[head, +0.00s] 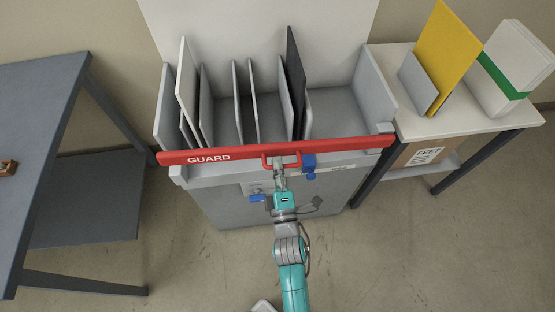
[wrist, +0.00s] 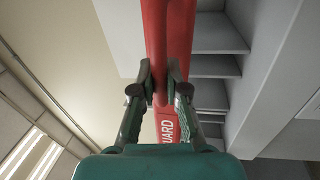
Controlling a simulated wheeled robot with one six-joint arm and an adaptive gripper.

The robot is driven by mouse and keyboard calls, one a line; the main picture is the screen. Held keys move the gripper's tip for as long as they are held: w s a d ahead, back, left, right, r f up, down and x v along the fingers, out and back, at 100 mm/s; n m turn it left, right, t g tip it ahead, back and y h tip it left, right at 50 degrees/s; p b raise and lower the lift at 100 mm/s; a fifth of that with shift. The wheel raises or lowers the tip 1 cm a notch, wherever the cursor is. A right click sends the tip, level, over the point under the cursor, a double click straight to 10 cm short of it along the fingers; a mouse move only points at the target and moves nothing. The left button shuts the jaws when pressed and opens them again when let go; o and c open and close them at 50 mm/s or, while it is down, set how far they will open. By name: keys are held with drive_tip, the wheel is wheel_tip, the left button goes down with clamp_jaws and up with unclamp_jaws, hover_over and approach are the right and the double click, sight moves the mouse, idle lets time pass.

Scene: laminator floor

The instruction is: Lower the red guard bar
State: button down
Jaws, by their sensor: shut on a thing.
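The red guard bar (head: 340,144), lettered GUARD in white, lies across the front of a grey slotted rack (head: 376,90). It runs nearly level, its right end slightly higher in the picture. A red handle (head: 265,160) sticks out from its middle. My gripper (head: 279,163) is at this handle, with my arm reaching up from below. In the wrist view the red guard bar (wrist: 181,40) runs upright through the picture, and my gripper (wrist: 161,85) has its two fingers closed on the red handle in front of it. The fingers hide part of the handle.
Several upright panels (head: 188,90) stand in the rack. Blue parts (head: 309,162) sit near the bar's middle. A dark table (head: 40,110) stands at left. A pale table (head: 460,112) at right holds a yellow board (head: 442,50) and a white-green binder-like box (head: 510,75).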

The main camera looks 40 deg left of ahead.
drive_tip(key=shift+f+n, duration=0.6)
drive_tip(key=shift+f, duration=1)
drive_tip(key=shift+f, duration=0.15)
drive_tip(key=c, duration=1.2)
unclamp_jaws()
drive_tip(key=shift+w, duration=0.1)
drive_tip(key=v, duration=1.2)
